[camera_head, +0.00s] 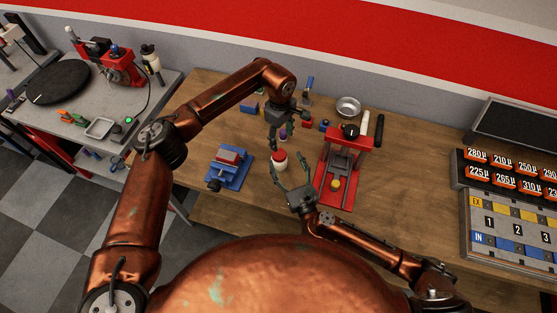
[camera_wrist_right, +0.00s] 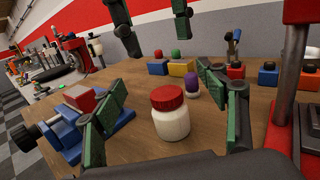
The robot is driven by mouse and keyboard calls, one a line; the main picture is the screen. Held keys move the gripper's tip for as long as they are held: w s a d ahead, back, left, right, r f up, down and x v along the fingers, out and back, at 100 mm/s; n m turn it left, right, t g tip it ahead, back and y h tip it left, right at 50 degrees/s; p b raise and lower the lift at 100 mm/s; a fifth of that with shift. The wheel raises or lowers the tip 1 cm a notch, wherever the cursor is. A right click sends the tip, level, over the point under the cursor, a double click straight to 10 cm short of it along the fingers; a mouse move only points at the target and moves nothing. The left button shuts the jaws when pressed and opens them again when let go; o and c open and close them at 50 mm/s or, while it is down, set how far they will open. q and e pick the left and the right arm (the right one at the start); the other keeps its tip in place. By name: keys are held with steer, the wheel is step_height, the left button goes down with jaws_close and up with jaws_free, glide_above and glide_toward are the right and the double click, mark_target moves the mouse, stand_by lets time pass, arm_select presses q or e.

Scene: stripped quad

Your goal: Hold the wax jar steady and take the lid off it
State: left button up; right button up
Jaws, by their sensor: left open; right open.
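The wax jar (camera_head: 282,166) is a white jar with a red lid (camera_head: 279,155), upright on the wooden bench. In the right wrist view the jar body (camera_wrist_right: 171,123) and its lid (camera_wrist_right: 167,98) show clearly, with the lid on. My right gripper (camera_head: 291,170) is open, low over the bench, its green-padded fingers on either side of the jar's line with visible gaps. My left gripper (camera_head: 281,142) is open and points down above and just behind the jar. Its fingers (camera_wrist_right: 154,35) hang in the upper part of the right wrist view, clear of the lid.
A blue vise (camera_head: 229,171) stands left of the jar, and a red press (camera_head: 343,165) stands close on the right. Behind the jar are a purple-topped bottle (camera_wrist_right: 191,83), small coloured blocks (camera_wrist_right: 181,68) and a metal bowl (camera_head: 348,106). Bare bench lies around the jar.

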mark_target(282, 165)
arm_select(q)
steer(key=shift+s+a+f, duration=0.1)
steer(key=shift+a+f, duration=0.15)
steer(key=shift+a, duration=0.15)
steer(key=shift+f, duration=0.1)
arm_select(e)
steer(key=shift+m, duration=0.3)
step_height(282, 165, down, 8)
steer(key=shift+s+f, duration=0.1)
steer(key=shift+f, duration=0.15)
steer(key=x, duration=0.6)
steer(key=shift+w+a, duration=0.2)
steer(key=shift+w, duration=0.55)
steer(key=shift+a, duration=0.1)
steer(key=shift+c, duration=0.4)
